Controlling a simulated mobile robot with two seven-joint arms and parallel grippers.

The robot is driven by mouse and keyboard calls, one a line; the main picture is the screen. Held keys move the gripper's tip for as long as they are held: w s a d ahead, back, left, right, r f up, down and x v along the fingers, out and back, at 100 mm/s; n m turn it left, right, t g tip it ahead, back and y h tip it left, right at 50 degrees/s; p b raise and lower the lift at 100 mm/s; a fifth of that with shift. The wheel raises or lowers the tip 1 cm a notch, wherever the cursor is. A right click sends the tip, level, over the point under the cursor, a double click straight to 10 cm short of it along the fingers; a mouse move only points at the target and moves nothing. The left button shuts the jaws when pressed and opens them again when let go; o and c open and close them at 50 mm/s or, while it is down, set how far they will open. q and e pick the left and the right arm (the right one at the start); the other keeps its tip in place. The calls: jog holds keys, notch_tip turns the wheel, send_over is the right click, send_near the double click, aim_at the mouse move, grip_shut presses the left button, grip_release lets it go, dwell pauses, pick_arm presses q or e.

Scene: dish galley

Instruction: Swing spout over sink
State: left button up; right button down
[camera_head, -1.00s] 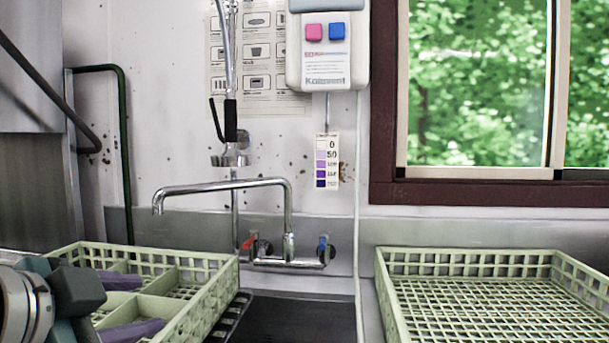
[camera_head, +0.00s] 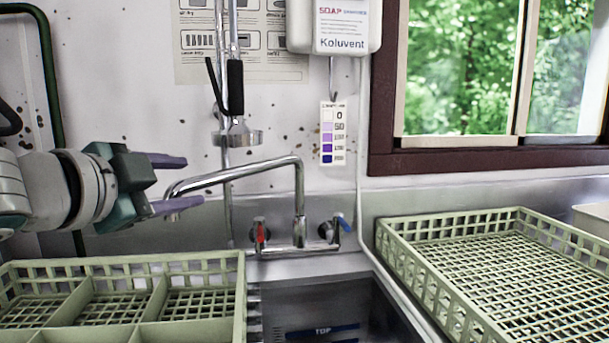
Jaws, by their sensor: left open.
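The chrome spout (camera_head: 235,174) runs left from its upright riser (camera_head: 299,205) above the wall-mounted faucet, and its bent outlet end hangs left of the sink basin, over the left rack's side. The dark sink basin (camera_head: 300,300) is below and in front of the faucet. My left gripper (camera_head: 188,182) is open, with two purple fingers pointing right, one above and one below the level of the spout's end. The lower finger overlaps the outlet in the picture; I cannot tell if they touch. My right gripper is out of view.
A green divided rack (camera_head: 243,300) stands left of the sink, and a green flat rack (camera_head: 385,240) stands right. A spray hose with a black grip (camera_head: 235,88) hangs behind the spout. Red (camera_head: 261,233) and blue (camera_head: 343,223) tap handles flank the riser.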

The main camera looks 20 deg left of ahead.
aim_at(198, 181)
pick_arm(q)
jog(key=x, duration=0.6)
jog(key=shift+w+a+f, duration=0.1)
jog(key=shift+w, duration=0.25)
grip_shut()
dwell(1.1)
